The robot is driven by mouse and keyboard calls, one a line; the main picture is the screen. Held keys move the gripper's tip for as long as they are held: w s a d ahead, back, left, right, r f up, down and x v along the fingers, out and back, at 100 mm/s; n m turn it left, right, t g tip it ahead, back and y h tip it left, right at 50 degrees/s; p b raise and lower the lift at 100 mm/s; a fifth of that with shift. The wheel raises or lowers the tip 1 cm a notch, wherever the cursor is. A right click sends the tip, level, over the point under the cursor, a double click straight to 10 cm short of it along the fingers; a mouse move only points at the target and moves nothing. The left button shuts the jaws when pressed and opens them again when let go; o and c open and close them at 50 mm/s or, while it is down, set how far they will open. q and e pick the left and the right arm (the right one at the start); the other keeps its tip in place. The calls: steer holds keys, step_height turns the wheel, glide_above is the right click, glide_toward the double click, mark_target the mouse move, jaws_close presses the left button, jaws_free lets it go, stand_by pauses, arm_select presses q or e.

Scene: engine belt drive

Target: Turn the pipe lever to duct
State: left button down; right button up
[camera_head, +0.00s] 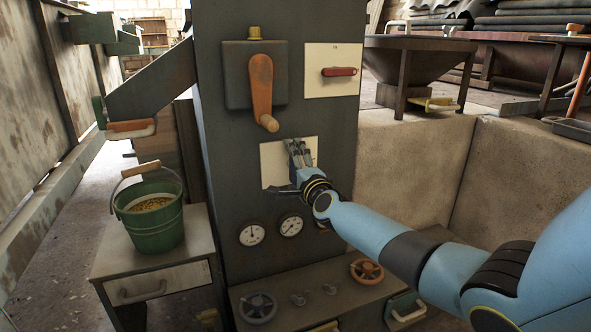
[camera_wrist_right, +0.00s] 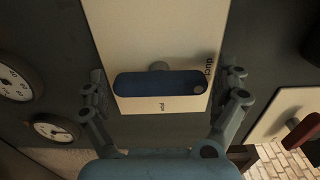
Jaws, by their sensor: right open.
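The pipe lever (camera_wrist_right: 150,86) is a dark blue bar on a white plate (camera_wrist_right: 140,25) in the right wrist view. It lies lengthwise across that picture, with its right end beside the word "duct" and the word "pipe" below its middle. My right gripper (camera_wrist_right: 165,88) is open, with one finger beyond each end of the bar; I see no clear contact. In the head view my right gripper (camera_head: 299,152) is in front of the white plate (camera_head: 272,172) and hides the lever there. My left gripper is not in view.
The dark cabinet also carries an orange lever (camera_head: 261,88), a red lever (camera_head: 340,71) and round gauges (camera_head: 252,235). Handwheels (camera_head: 257,307) sit below. A green bucket (camera_head: 156,226) stands on a small drawer table at left. A concrete wall (camera_head: 415,165) lies behind my right arm.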

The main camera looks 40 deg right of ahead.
steer(key=v, duration=1.2)
steer(key=s+a+f+n+g+y, duration=0.35)
steer(key=s+a+f+n, duration=0.25)
steer(key=s+f, duration=0.5)
steer(key=s+a+f+n+g+y, duration=0.3)
steer(key=s+a+f+n+g, duration=0.3)
steer(key=s+f, duration=0.6)
steer(key=s+a+f+n+g+h, duration=0.1)
steer(key=s+f+n+g, duration=0.4)
steer(key=s, duration=0.6)
arm_select(q)
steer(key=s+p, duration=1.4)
steer(key=p, duration=0.1)
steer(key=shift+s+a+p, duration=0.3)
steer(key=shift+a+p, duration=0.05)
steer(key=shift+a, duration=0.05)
arm_select(e)
steer(key=s+d+f+n+g+h, duration=0.1)
steer(key=s+d+n, duration=0.1)
steer(key=s, duration=0.9)
steer(key=s+d+f+n+g+h, duration=0.1)
steer(key=s+d+n, duration=0.1)
steer(key=s, duration=0.9)
steer(key=shift+s+d+f+g, duration=0.15)
steer(key=shift+s+d+g, duration=0.05)
steer(key=shift+d+g, duration=0.15)
